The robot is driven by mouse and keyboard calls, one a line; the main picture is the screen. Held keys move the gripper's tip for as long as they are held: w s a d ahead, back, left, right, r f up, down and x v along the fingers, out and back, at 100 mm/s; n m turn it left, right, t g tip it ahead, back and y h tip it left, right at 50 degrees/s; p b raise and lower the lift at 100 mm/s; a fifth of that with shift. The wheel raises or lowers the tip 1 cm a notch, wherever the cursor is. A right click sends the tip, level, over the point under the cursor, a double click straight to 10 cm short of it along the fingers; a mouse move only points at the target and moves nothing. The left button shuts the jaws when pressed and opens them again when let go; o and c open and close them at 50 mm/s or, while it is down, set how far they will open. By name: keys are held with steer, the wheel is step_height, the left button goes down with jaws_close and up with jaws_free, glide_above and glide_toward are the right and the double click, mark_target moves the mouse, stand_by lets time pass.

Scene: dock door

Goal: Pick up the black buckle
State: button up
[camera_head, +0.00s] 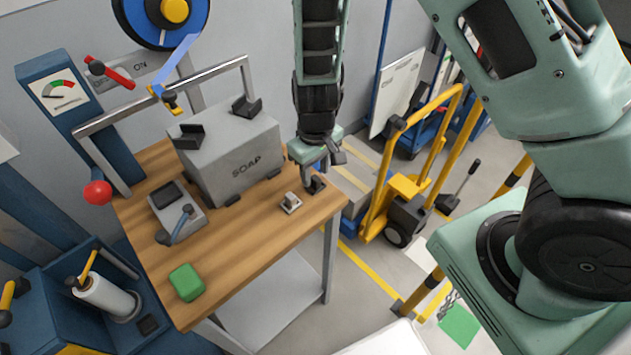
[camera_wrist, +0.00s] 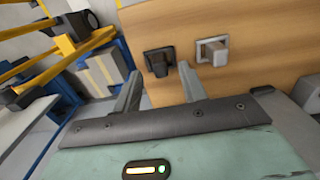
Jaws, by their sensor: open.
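The black buckle (camera_head: 317,186) is a small dark piece near the right edge of the wooden table, partly hidden by my gripper in the head view. The buckle also shows in the wrist view (camera_wrist: 158,61), just ahead of the gap between my fingertips. My gripper (camera_head: 321,168) is just above that table edge, fingers pointing down, open and empty. In the wrist view the fingers of my gripper (camera_wrist: 160,73) are spread apart, one to each side of the buckle. I cannot tell how much height separates them from it.
A grey metal fitting on a square plate (camera_head: 291,203) sits close beside the buckle. A grey SOAP box (camera_head: 232,152) stands behind. A grey device with a blue handle (camera_head: 176,212) and a green block (camera_head: 186,282) are on the wooden table (camera_head: 245,240). A yellow hand truck (camera_head: 405,185) stands right.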

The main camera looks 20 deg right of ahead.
steer(key=shift+f, duration=1.35)
jaws_close()
